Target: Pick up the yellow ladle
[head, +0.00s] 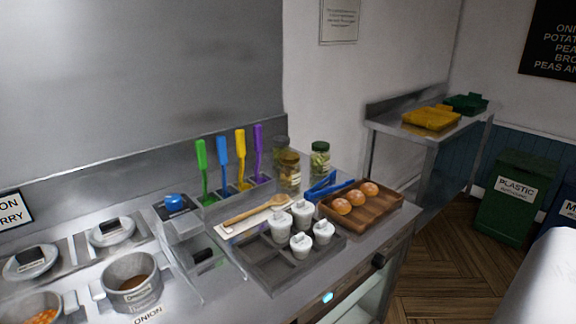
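The yellow ladle (241,157) stands upright, handle up, in a metal holder (209,198) at the back of the steel counter. A blue ladle (223,160) stands just left of it and a purple one (258,150) just right. A green one (202,168) is at the far left of the row. The lower end of the yellow ladle is partly hidden in the holder. My gripper is not in view.
Glass jars (289,172) stand right of the ladles. In front are a wooden spoon (255,210), a grey tray (270,268) with several white cups, blue tongs (327,186) and a wooden tray (375,212) with three buns. Pots sit at left. Floor (440,262) shows at right.

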